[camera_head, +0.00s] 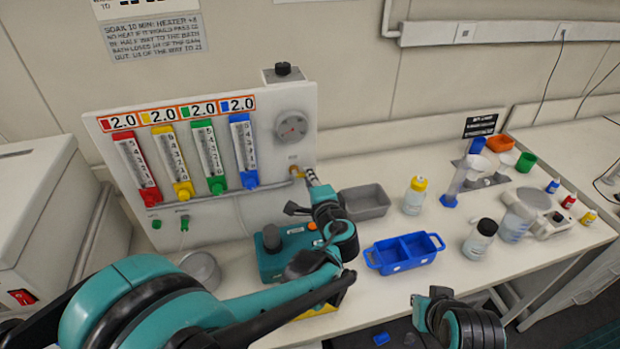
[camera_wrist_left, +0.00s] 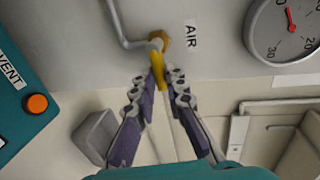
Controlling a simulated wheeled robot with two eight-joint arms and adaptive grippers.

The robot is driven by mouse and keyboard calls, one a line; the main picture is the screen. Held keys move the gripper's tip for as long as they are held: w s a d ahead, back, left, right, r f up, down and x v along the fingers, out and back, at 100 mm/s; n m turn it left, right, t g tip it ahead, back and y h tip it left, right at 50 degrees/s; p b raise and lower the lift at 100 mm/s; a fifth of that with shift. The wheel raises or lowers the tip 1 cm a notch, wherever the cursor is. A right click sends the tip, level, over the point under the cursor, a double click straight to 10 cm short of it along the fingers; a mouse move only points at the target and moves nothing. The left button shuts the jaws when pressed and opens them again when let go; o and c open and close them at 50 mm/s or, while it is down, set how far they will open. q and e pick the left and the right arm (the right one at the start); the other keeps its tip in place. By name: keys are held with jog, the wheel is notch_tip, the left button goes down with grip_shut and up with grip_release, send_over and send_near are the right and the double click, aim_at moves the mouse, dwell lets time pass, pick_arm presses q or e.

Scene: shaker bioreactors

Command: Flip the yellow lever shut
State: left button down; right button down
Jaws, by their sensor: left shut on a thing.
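The yellow lever (camera_wrist_left: 158,72) sits on a brass valve fitting (camera_wrist_left: 160,40) beside the AIR label, on the pale panel. In the left wrist view it points from the fitting down between my fingertips. My left gripper (camera_wrist_left: 167,76) is shut on the lever, with one grey-and-purple finger on each side. In the head view my left gripper (camera_head: 311,178) reaches the right edge of the panel at the valve, and its fingers hide most of the lever. Part of my right arm's end (camera_head: 432,303) shows at the bottom; its fingers are not clear.
A round gauge (camera_wrist_left: 288,28) is close to the valve. The panel (camera_head: 272,130) carries several coloured flow tubes. A teal box with an orange button (camera_head: 270,262), a grey tray (camera_head: 366,203) and a blue bin (camera_head: 405,253) stand near my left arm. Bottles and funnels stand further right.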

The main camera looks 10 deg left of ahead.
pick_arm(q)
jog(key=c, duration=1.6)
grip_release()
jog(key=shift+o, duration=0.2)
jog(key=v, duration=1.2)
jog(key=shift+a, duration=0.1)
